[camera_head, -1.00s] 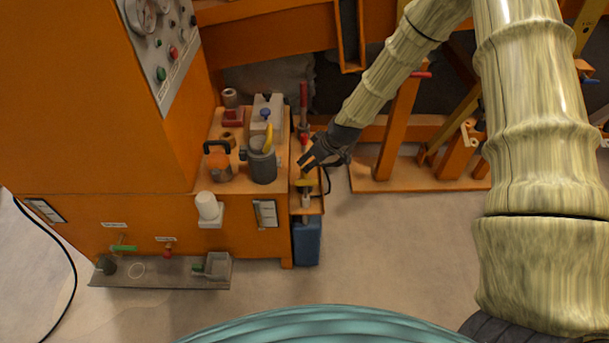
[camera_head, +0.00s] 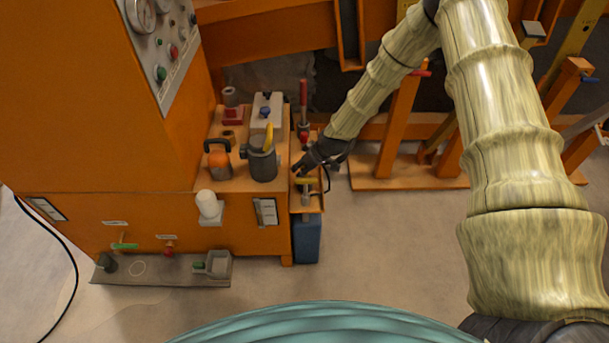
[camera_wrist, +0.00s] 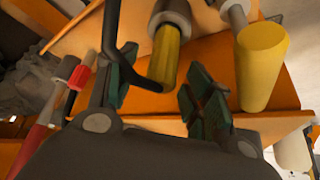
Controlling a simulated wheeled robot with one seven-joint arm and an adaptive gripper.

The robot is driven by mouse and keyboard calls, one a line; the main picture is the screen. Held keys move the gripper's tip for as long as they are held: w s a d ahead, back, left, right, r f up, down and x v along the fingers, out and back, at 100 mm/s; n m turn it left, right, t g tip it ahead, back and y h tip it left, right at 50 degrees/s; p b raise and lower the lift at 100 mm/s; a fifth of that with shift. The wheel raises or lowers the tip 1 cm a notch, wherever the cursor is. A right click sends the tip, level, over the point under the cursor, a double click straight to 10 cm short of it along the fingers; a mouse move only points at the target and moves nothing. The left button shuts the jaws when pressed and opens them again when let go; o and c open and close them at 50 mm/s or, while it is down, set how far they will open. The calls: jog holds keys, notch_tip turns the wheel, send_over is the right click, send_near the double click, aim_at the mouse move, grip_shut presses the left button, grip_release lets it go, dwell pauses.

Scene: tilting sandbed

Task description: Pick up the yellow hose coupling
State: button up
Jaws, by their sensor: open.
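In the wrist view, a yellow cylinder with a grey collar (camera_wrist: 171,52), which looks like the hose coupling, lies between and just beyond the fingertips. My gripper (camera_wrist: 157,75) is open around its near end; I cannot tell whether either finger touches it. A curved black piece crosses beside the cylinder. A second, plain yellow cylinder (camera_wrist: 262,62) with a grey shaft stands outside the right finger. In the head view, my gripper (camera_head: 299,169) is over the narrow side shelf and hides most of what lies under it. A yellow piece (camera_head: 306,183) shows just below it there.
A red-handled tool (camera_head: 303,95) stands at the shelf's back; its red part also shows left in the wrist view (camera_wrist: 48,112). A blue container (camera_head: 307,240) hangs below.

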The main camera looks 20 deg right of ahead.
jog(key=shift+f, duration=0.1)
grip_shut()
dwell(0.3)
